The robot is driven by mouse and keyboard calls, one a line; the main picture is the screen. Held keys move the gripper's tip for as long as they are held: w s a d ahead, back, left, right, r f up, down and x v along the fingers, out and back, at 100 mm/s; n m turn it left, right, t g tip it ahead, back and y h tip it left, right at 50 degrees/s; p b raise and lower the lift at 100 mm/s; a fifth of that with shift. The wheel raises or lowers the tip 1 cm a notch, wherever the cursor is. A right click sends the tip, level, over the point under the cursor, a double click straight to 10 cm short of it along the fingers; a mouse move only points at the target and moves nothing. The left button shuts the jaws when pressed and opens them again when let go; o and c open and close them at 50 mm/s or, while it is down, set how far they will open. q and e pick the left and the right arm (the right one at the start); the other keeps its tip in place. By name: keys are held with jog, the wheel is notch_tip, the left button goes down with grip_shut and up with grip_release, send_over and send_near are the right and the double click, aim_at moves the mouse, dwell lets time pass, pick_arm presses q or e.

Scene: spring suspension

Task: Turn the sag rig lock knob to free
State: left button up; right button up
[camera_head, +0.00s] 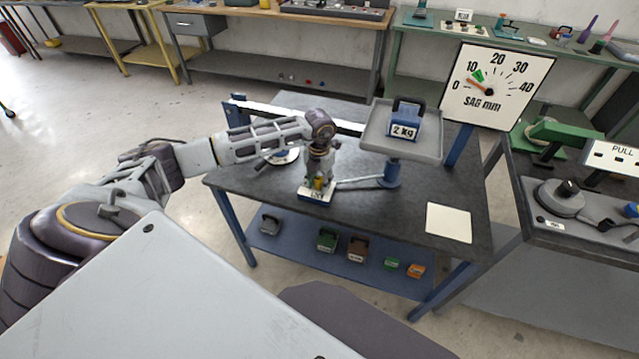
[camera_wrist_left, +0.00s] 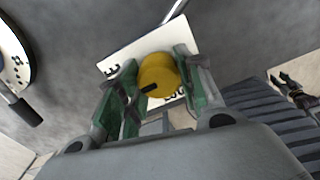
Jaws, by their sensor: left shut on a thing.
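The lock knob is a yellow round knob with a black pointer mark (camera_wrist_left: 158,76), on a white label plate (camera_wrist_left: 128,58) whose lettering is partly hidden. In the head view the knob (camera_head: 319,184) shows as a small yellow patch above the blue-edged plate (camera_head: 316,196). My left gripper (camera_wrist_left: 153,82) points down from above with its green-padded fingers on both sides of the knob, shut on it. It also shows in the head view (camera_head: 318,180).
A grey tray (camera_head: 375,142) on a blue post holds a 2 kg weight (camera_head: 402,125). A round gauge with a black lever (camera_wrist_left: 12,60) is beside the plate. A blank card (camera_head: 449,223) lies at the bench's right. Several weights lie on the lower shelf (camera_head: 300,256).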

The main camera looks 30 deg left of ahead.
aim_at(319, 180)
jog(key=shift+s+d, duration=0.1)
pick_arm(q)
jog(key=o, duration=1)
jog(key=shift+r, duration=0.65)
notch_tip(319, 180, up, 11)
pick_arm(e)
jog(key=shift+s+f, duration=0.1)
jog(key=shift+s, duration=0.25)
pick_arm(q)
jog(key=shift+f, duration=0.15)
